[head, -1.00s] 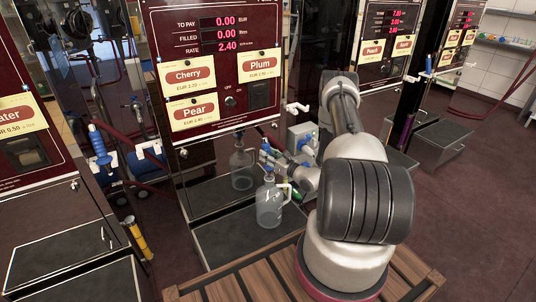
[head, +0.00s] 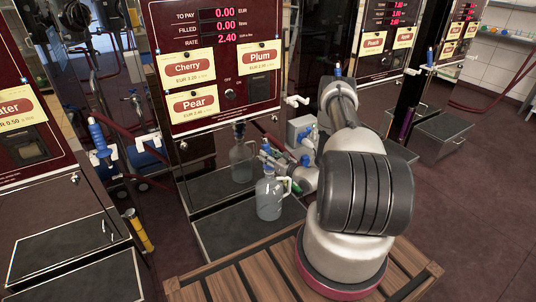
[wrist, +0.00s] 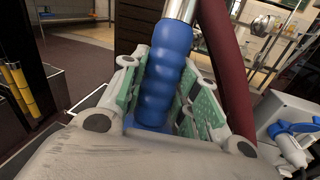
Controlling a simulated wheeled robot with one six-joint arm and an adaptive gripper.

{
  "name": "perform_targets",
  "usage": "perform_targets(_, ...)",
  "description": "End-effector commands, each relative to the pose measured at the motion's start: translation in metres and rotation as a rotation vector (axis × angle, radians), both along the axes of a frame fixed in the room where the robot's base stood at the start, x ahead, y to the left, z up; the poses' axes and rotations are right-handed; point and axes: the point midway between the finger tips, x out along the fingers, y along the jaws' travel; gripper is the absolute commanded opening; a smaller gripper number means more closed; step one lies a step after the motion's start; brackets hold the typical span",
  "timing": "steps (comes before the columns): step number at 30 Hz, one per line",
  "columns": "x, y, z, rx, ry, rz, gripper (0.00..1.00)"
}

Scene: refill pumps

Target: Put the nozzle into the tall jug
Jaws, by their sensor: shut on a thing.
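The tall jug (head: 269,203) is clear, with a light handle, and stands upright on the dark shelf below the maroon pump panel. My gripper (wrist: 163,78) is shut on the blue grip of the nozzle (wrist: 163,55). In the wrist view its silver spout points away, toward the top edge. In the head view my gripper (head: 281,168) is beside the jug's upper right. A small blue part shows at the jug's mouth; I cannot tell whether the spout is inside. The jug does not show in the wrist view.
A dark red hose (wrist: 226,60) runs close along the right of my gripper. A grey box with a blue-and-white holder (wrist: 296,140) is at the right. The pump panel (head: 215,60) rises behind the jug. A slatted wooden bench (head: 235,283) is in front.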

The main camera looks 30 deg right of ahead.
Motion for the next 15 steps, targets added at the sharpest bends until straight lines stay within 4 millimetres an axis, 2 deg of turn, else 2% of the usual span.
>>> perform_targets(2,0.0,0.0,-0.0029,0.0,-0.001,0.0,0.02)
perform_targets(3,0.0001,-0.0001,-0.0026,-0.001,-0.001,0.0,0.36)
perform_targets(6,0.0001,-0.0001,-0.0024,0.0,-0.001,0.0,0.54)
perform_targets(15,-0.0004,0.0001,-0.003,0.0,0.001,0.0,0.55)
